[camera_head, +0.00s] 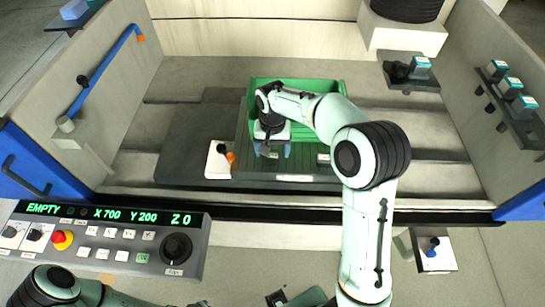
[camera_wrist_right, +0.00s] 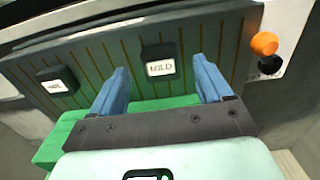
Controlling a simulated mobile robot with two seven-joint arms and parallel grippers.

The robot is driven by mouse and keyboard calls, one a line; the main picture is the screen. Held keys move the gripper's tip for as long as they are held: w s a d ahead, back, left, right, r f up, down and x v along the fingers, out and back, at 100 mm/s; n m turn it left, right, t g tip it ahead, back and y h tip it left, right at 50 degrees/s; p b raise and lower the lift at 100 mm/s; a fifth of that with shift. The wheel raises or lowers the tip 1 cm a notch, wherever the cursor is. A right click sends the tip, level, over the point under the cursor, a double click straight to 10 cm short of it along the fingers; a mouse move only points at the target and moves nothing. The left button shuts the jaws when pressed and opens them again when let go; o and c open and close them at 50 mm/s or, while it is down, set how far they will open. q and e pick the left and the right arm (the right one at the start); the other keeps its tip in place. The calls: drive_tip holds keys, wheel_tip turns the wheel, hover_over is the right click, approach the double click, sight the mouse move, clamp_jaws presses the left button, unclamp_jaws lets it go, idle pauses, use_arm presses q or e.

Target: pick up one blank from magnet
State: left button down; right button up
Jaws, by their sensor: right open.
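The magnet (camera_head: 300,182) is a dark plate with brass stripes on the bed; its striped top fills the upper wrist view (camera_wrist_right: 115,55). Two dark blanks with white labels lie on it. One blank (camera_wrist_right: 160,62) reads MILD. The other blank (camera_wrist_right: 57,80) has a label too blurred to read; it shows right of the gripper in the head view (camera_head: 322,158). My right gripper (camera_head: 272,152) is over the magnet. Its blue fingers (camera_wrist_right: 158,85) are apart and empty, with the MILD blank seen in the gap just beyond them. My left gripper's fingers are not seen.
A green bin (camera_head: 337,85) stands right behind the magnet. An orange-knobbed lever on a white plate (camera_head: 217,160) sits left of it. Tank walls rise at both sides, with a blue rod (camera_head: 105,68) on the left. A control panel (camera_head: 100,240) is in front.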

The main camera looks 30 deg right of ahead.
sight(272, 157)
wheel_tip(272, 157, down, 3)
drive_tip(key=shift+w+r, duration=0.1)
drive_tip(key=shift+r, duration=0.1)
drive_tip(key=c, duration=1.4)
drive_tip(key=shift+r, duration=0.15)
